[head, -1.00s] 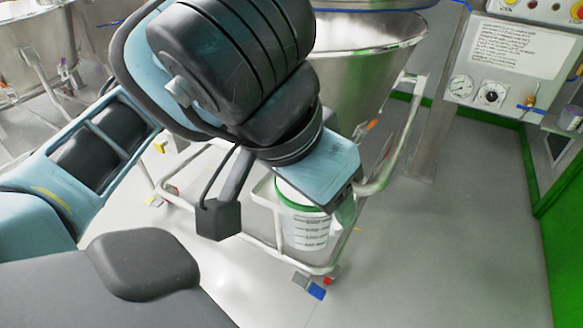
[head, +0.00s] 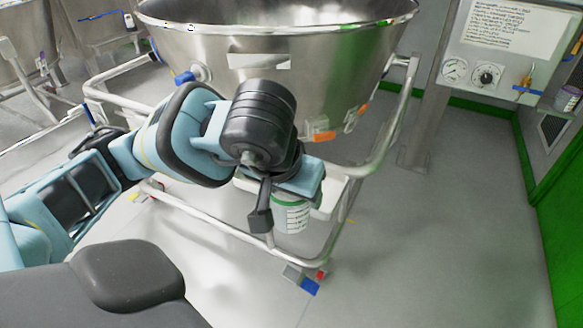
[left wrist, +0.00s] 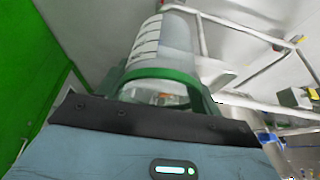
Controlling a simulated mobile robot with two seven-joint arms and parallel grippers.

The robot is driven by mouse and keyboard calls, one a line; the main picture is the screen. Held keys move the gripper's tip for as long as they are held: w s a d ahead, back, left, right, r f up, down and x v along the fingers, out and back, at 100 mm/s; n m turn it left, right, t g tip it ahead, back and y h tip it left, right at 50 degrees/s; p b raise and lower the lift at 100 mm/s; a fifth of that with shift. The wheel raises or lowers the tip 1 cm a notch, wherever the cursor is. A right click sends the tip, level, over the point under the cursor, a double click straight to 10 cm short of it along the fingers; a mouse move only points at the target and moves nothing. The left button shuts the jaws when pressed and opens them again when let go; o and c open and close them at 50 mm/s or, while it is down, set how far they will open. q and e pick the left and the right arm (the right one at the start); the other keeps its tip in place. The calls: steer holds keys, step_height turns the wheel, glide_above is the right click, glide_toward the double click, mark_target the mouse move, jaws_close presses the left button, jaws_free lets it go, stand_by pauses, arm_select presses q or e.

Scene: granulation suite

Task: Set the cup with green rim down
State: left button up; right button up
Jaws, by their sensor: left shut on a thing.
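The cup with green rim (head: 291,215) is a clear to whitish container with dark measuring marks on its side. In the head view it hangs upright below my left gripper (head: 296,192), in front of the steel vessel. The gripper covers its top. In the left wrist view the cup (left wrist: 165,45) shows with its green rim between the fingers of my left gripper (left wrist: 165,85), which is shut on it. Whether the cup's base touches anything is not clear. My right gripper is in neither view.
A large steel vessel (head: 290,60) stands on a pale tubular frame (head: 345,215) with blue and red parts at its near corner. A control panel (head: 500,60) with gauges is at the upper right. Grey floor (head: 430,240) is clear on the right.

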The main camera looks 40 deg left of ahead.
arm_select(q)
steer(key=shift+w+a+f+b, duration=0.45)
steer(key=shift+w+a+f, duration=0.4)
steer(key=shift+w+a, duration=0.85)
steer(key=shift+w+a+f+b, duration=0.5)
steer(key=shift+w+a+f, duration=0.35)
steer(key=shift+w+a, duration=0.8)
steer(key=shift+w+a+f+b, duration=0.45)
steer(key=shift+w+a+f, duration=0.65)
steer(key=shift+w, duration=0.95)
steer(key=shift+a+r, duration=0.2)
steer(key=shift+r, duration=0.15)
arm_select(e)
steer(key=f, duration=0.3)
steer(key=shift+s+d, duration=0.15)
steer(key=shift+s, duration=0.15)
arm_select(q)
steer(key=shift+f, duration=0.25)
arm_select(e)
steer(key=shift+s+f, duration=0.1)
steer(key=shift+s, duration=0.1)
arm_select(q)
steer(key=o, duration=0.8)
steer(key=shift+c, duration=0.2)
steer(key=shift+o, duration=1.1)
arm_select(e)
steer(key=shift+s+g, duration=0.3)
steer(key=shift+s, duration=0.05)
